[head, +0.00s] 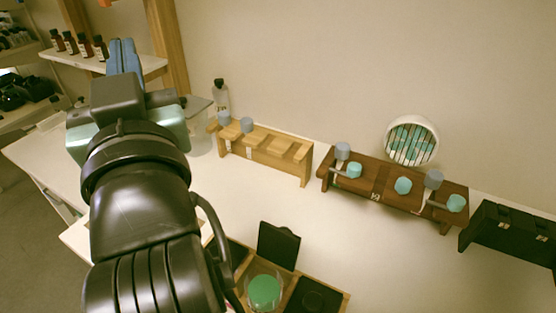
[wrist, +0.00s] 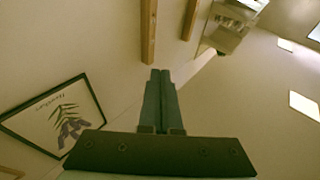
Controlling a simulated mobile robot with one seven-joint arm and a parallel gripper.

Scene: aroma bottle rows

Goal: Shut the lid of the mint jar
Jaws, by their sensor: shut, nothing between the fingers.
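My gripper (head: 124,48) is raised at the upper left of the head view, its blue-grey fingers together and empty. In the wrist view my gripper (wrist: 160,78) is shut, pointing at the upper wall and ceiling. At the bottom of the head view a wooden box (head: 343,297) holds a clear jar with a green round top or content (head: 264,292), perhaps the mint jar; I cannot read a label. A black square lid (head: 278,246) stands upright behind it. A dark compartment (head: 313,298) is to its right. My arm partly hides the box's left side. My gripper is far from the box.
A light wooden rack (head: 265,150) and a dark wooden rack (head: 390,187) with grey and teal caps stand along the wall. A clear bottle (head: 220,98) stands behind. The white counter (head: 400,255) has free room in front.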

